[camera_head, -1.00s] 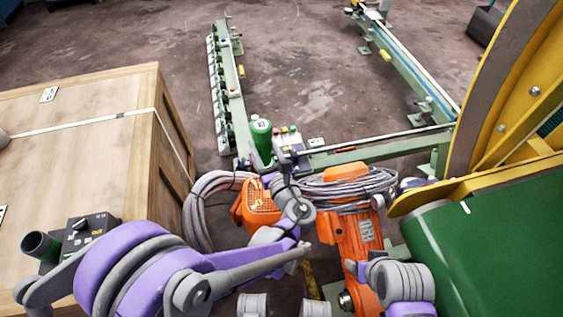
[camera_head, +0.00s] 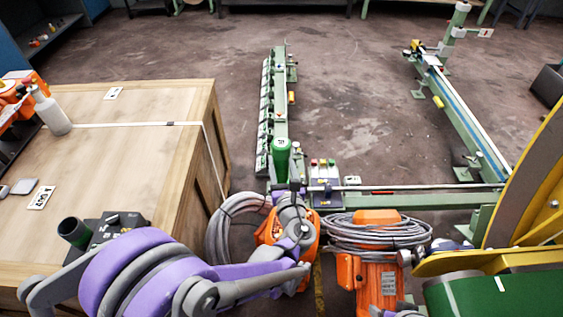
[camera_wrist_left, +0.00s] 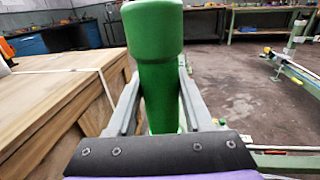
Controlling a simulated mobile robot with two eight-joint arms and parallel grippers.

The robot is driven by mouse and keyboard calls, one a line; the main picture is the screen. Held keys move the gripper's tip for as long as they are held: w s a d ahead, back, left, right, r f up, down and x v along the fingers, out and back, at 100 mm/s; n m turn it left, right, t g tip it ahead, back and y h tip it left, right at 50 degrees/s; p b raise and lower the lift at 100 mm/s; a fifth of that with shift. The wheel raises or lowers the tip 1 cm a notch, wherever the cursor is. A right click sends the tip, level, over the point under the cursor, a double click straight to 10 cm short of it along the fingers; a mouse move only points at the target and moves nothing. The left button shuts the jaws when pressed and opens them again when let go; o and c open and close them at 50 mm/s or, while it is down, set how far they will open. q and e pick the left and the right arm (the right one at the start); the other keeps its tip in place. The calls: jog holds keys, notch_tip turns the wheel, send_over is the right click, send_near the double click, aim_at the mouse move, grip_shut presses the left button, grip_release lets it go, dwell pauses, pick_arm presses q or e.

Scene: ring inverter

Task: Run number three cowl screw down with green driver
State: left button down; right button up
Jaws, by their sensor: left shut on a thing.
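The green driver (camera_head: 282,160) stands roughly upright in my left gripper (camera_head: 290,187), near the end of the green rail. The left wrist view shows its thick green handle (camera_wrist_left: 155,80) between the two grey fingers of my left gripper (camera_wrist_left: 157,105), which is shut on it. The driver's tip is hidden. A yellow and grey curved cowl (camera_head: 530,185) stands at the right edge, with a bolt (camera_head: 554,204) on its face. I cannot read any screw number. My right gripper is not in view.
An orange motor unit with coiled cable (camera_head: 378,235) stands front centre. A green frame rail (camera_head: 440,198) crosses right of the driver.

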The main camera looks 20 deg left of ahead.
aim_at(281, 180)
pick_arm(q)
jog(key=shift+f+b, duration=2.05)
jog(key=shift+f, duration=0.85)
jog(key=shift+f+b, duration=1)
jog(key=shift+f, duration=0.15)
jog(key=shift+r, duration=0.1)
jog(key=shift+r+p, duration=1.95)
jog(key=shift+r, duration=0.55)
